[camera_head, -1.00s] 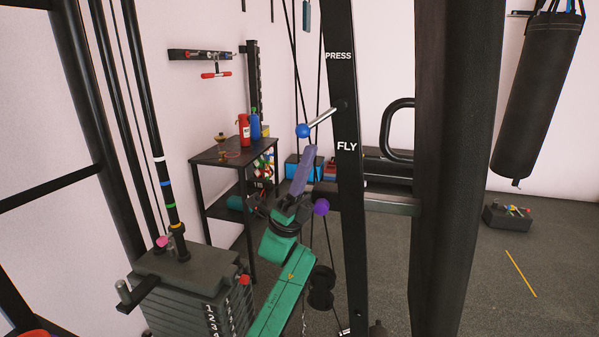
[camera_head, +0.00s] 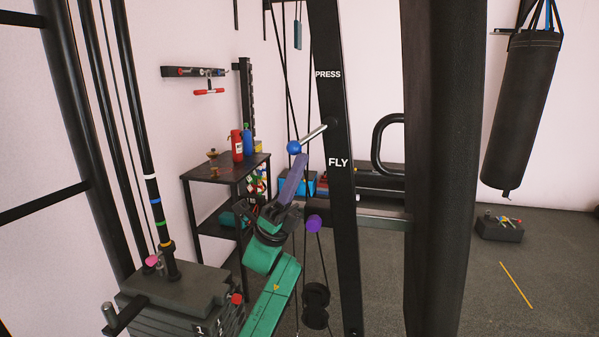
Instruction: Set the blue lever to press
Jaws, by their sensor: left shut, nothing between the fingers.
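The blue lever is a silver rod with a blue ball knob (camera_head: 294,147), pivoted on the black upright (camera_head: 345,220). The rod slopes down to the left from its pivot, so the knob sits between the white PRESS label (camera_head: 328,74) above and the FLY label (camera_head: 338,162) below, nearer to FLY's height. My left gripper (camera_head: 297,160), with purple fingers on a green arm, is shut and empty. Its tips are just under the blue knob; I cannot tell whether they touch it. My right gripper is not in view.
A purple knob (camera_head: 313,223) sticks out near the upright, just right of my left gripper. A weight stack (camera_head: 175,295) stands at lower left. A black shelf (camera_head: 230,172) with bottles is behind. A punching bag (camera_head: 521,110) hangs at right, over open floor.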

